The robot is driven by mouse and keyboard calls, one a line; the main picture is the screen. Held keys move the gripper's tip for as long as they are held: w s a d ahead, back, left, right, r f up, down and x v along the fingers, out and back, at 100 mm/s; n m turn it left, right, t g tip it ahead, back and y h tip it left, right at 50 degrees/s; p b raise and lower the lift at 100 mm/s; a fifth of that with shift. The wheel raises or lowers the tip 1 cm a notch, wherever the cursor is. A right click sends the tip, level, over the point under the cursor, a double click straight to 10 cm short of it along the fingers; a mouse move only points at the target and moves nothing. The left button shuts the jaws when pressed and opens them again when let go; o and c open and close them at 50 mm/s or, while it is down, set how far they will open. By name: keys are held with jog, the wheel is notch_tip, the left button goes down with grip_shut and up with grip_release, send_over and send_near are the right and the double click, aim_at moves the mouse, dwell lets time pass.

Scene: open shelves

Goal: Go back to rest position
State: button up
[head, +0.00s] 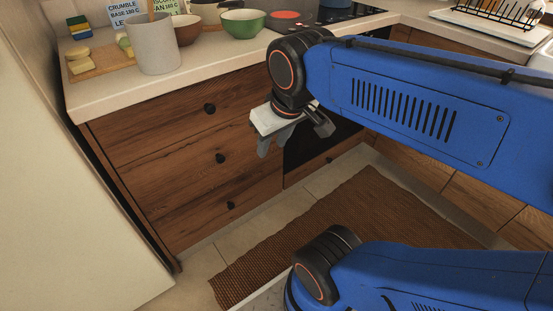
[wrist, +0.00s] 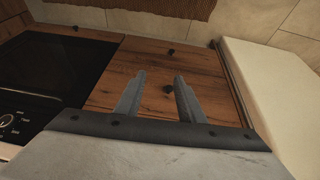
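My gripper (head: 267,145) hangs in front of the wooden drawers (head: 190,150) in the head view, pointing down and below the counter edge. In the wrist view my gripper (wrist: 160,80) shows two grey fingers with a clear gap between them. Nothing is between the fingers, so it is open and empty. The wooden drawer fronts also show beyond the fingers in the wrist view (wrist: 150,60). My blue arm reaches in from the right.
The counter (head: 110,98) carries a grey utensil pot (head: 154,45), a green bowl (head: 243,23), a brown bowl (head: 187,30) and a cutting board (head: 98,62). A dark oven (wrist: 55,75) is beside the drawers. A brown rug (head: 350,220) lies on the tiled floor. A pale panel (head: 70,190) stands at the left.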

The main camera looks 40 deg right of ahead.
jog(key=f, duration=0.1)
jog(key=s+f, duration=0.2)
jog(key=shift+s+a+f, duration=0.25)
jog(key=shift+a+f, duration=0.05)
dwell(1.1)
